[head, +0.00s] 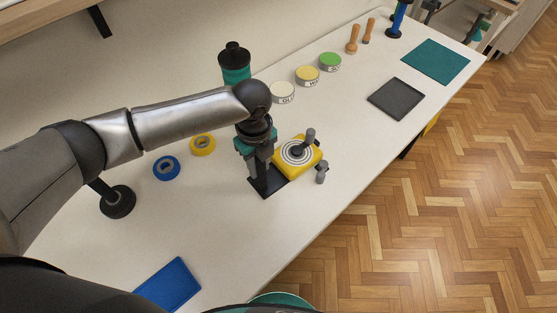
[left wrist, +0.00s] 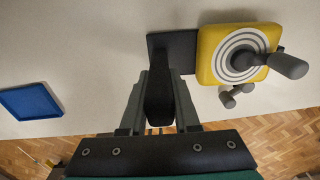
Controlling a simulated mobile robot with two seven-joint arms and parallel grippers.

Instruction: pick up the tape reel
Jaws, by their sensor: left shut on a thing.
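Two ring-shaped rolls, which look like tape reels, lie flat on the white table: a blue ring (head: 166,168) and a yellow ring (head: 203,144). My left gripper (head: 262,172) is to their right, pointing down over a dark plate (head: 270,186). The plate also shows in the left wrist view (left wrist: 182,50). In that view my left gripper (left wrist: 158,82) is shut on a dark, narrow part (left wrist: 160,100); I cannot tell what it belongs to. Beside it is a yellow block (head: 307,163) with a ringed white disc and a grey crank-like handle. My right gripper is not in view.
A blue tray (head: 168,286) lies near the front edge. Several round tins, including a green one (head: 330,61), a dark tray (head: 396,98) and a teal mat (head: 435,61) are farther back. A teal-and-black bottle (head: 234,62) stands behind my arm.

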